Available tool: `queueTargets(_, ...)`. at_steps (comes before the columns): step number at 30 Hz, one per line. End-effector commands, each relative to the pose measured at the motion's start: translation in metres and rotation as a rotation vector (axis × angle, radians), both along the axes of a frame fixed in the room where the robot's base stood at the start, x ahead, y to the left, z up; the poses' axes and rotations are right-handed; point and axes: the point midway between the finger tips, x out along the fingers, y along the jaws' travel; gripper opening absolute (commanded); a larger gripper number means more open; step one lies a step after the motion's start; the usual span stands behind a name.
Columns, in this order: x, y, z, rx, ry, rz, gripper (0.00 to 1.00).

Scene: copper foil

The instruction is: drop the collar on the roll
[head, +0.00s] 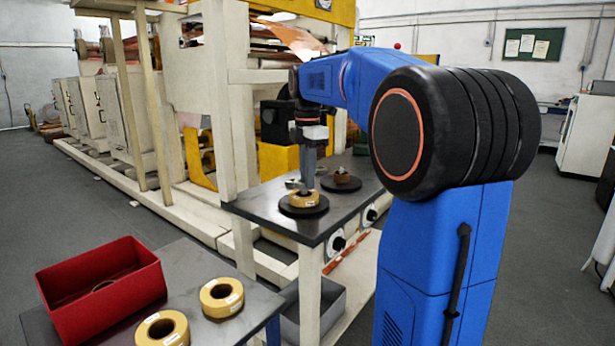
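A tan roll (304,200) lies flat on a black disc (304,210) near the front of the dark-topped table. My gripper (308,183) points straight down, with its fingertips over or just behind this roll's middle. A small grey-green shape shows at the fingertips, too small to tell whether it is a collar, part of the gripper or part of the roll. I cannot tell whether the fingers are apart or closed. A second, darker brown roll (342,177) sits on another black disc to the right and behind.
A nearer table holds a red bin (100,285) and two tan rolls, one to the right (234,300) and one in front (150,328). A grey bin (325,305) stands under the dark table (262,206). A large cream machine frame (215,95) rises close behind.

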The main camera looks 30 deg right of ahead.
Motion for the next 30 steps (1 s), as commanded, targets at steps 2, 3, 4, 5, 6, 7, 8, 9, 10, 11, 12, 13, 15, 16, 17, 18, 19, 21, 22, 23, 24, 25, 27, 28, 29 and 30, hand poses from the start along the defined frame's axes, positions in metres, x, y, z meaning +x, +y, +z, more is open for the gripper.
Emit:
queueTargets(2, 0.0, 0.0, -0.009, 0.006, 0.018, 0.0, 0.3)
queueTargets(3, 0.0, 0.0, -0.009, 0.007, 0.018, 0.0, 0.3)
queueTargets(4, 0.0, 0.0, -0.009, 0.007, 0.018, 0.0, 0.3)
queueTargets(5, 0.0, 0.0, -0.01, 0.007, 0.018, 0.0, 0.3)
queueTargets(6, 0.001, 0.0, -0.01, 0.007, 0.018, 0.0, 0.3)
queueTargets(7, 0.001, 0.0, -0.01, 0.007, 0.018, 0.0, 0.3)
queueTargets(8, 0.001, 0.0, -0.01, 0.007, 0.018, 0.0, 0.3)
queueTargets(9, 0.001, 0.0, -0.01, 0.007, 0.018, 0.0, 0.3)
queueTargets(10, 0.001, 0.0, -0.01, 0.007, 0.018, 0.0, 0.3)
queueTargets(11, 0.001, 0.0, -0.01, 0.007, 0.018, 0.0, 0.3)
queueTargets(12, 0.001, 0.0, -0.01, 0.007, 0.018, 0.0, 0.3)
queueTargets(13, 0.001, 0.0, -0.01, 0.007, 0.018, 0.0, 0.3)
queueTargets(15, 0.002, 0.0, -0.008, 0.007, 0.017, 0.0, 0.3)
queueTargets(16, 0.002, 0.0, -0.006, 0.007, 0.017, 0.0, 0.3)
queueTargets(17, 0.002, 0.0, -0.004, 0.007, 0.017, 0.0, 0.3)
queueTargets(18, 0.002, 0.0, 0.0, 0.007, 0.016, 0.001, 0.3)
queueTargets(19, 0.002, 0.0, 0.004, 0.007, 0.015, 0.001, 0.3)
queueTargets(21, 0.002, 0.0, 0.016, 0.006, 0.013, 0.001, 0.3)
queueTargets(22, 0.002, 0.0, 0.022, 0.006, 0.012, 0.001, 0.3)
queueTargets(23, 0.002, 0.0, 0.029, 0.004, 0.011, 0.0, 0.3)
queueTargets(24, 0.002, 0.0, 0.037, 0.004, 0.011, 0.0, 0.3)
queueTargets(25, 0.002, 0.0, 0.044, 0.004, 0.009, 0.0, 0.3)
queueTargets(27, 0.002, 0.0, 0.058, 0.003, 0.009, 0.0, 0.3)
queueTargets(28, 0.001, 0.0, 0.064, 0.003, 0.01, 0.0, 0.3)
queueTargets(29, 0.002, 0.0, 0.071, 0.003, 0.008, 0.0, 0.3)
queueTargets(30, 0.001, 0.0, 0.079, 0.003, 0.009, 0.0, 0.3)
